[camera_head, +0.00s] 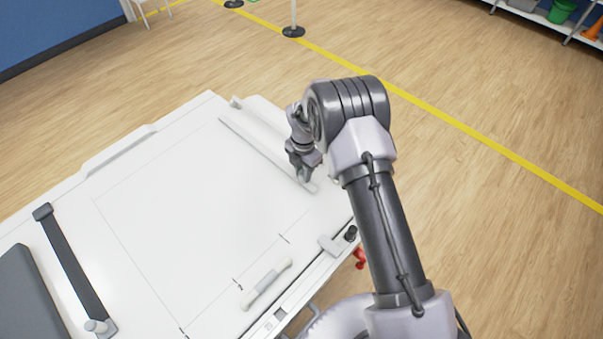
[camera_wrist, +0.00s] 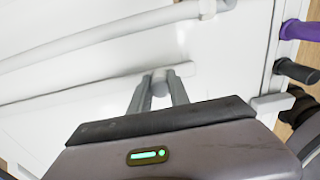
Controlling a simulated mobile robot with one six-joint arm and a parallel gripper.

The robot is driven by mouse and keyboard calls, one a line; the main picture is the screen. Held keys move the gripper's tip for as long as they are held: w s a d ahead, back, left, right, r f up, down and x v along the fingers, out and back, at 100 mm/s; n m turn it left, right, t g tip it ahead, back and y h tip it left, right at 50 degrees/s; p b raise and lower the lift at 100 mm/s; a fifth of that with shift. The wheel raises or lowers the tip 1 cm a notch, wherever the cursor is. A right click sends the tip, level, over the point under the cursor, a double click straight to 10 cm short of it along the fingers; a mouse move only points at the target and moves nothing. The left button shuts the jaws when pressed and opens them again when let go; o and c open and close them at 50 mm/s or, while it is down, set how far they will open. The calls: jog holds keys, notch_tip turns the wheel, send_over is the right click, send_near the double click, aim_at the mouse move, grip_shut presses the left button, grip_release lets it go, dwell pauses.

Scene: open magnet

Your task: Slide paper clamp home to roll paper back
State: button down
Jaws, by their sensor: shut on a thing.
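A long, thin light-grey bar (camera_head: 262,150), which looks like the paper clamp, lies across the far right part of the white table top (camera_head: 180,210). It also shows in the wrist view (camera_wrist: 90,92). My gripper (camera_head: 305,177) is at the bar's near right end. In the wrist view my gripper (camera_wrist: 160,82) has its two fingers on either side of a small round grey knob (camera_wrist: 160,78) at the bar and is shut on it. The fingers and wrist hide part of that end. No separate sheet or roll of paper can be told apart from the white surface.
A dark strap-like bar (camera_head: 70,262) with a pale knob and a dark grey pad (camera_head: 25,300) lie at the left. A white handle (camera_head: 266,284) is on the near edge. A white tube (camera_wrist: 100,40) runs beyond the bar. The middle of the table is clear.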

jog(key=shift+w, duration=0.15)
jog(key=c, duration=1.2)
grip_release()
jog(key=shift+d, duration=0.15)
jog(key=shift+c, duration=0.2)
notch_tip(320, 180, up, 17)
jog(key=p, duration=0.5)
jog(key=shift+r, duration=0.2)
